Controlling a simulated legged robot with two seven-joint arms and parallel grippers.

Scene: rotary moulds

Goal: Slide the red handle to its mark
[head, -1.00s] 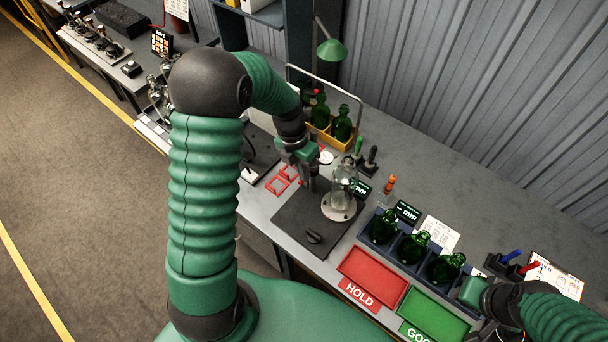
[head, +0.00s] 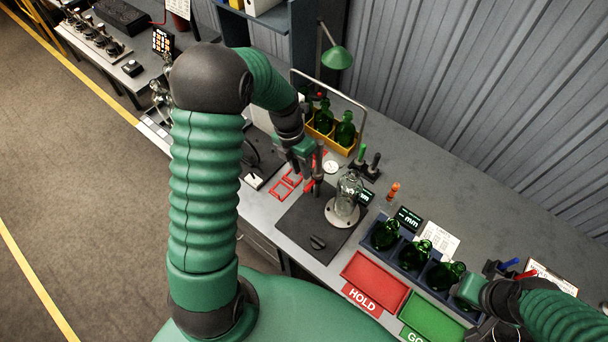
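My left gripper (head: 314,184) points down over the bench, above the far-left edge of the dark mat (head: 289,229). A small red part (head: 308,187) shows right beside its fingertips; I cannot tell whether this is the red handle or whether the fingers touch it. The finger gap is too small to read. Two red outlined squares (head: 282,190) lie on the bench just left of the gripper. My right gripper (head: 480,297) is at the lower right, by the end of the bottle rack; its fingers are mostly hidden.
A clear bottle (head: 348,192) stands on a round plate on the mat. A rack (head: 402,262) of green bottles lies behind the red HOLD tray (head: 374,279) and green tray (head: 433,316). A yellow crate (head: 325,140) with bottles stands beyond the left gripper.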

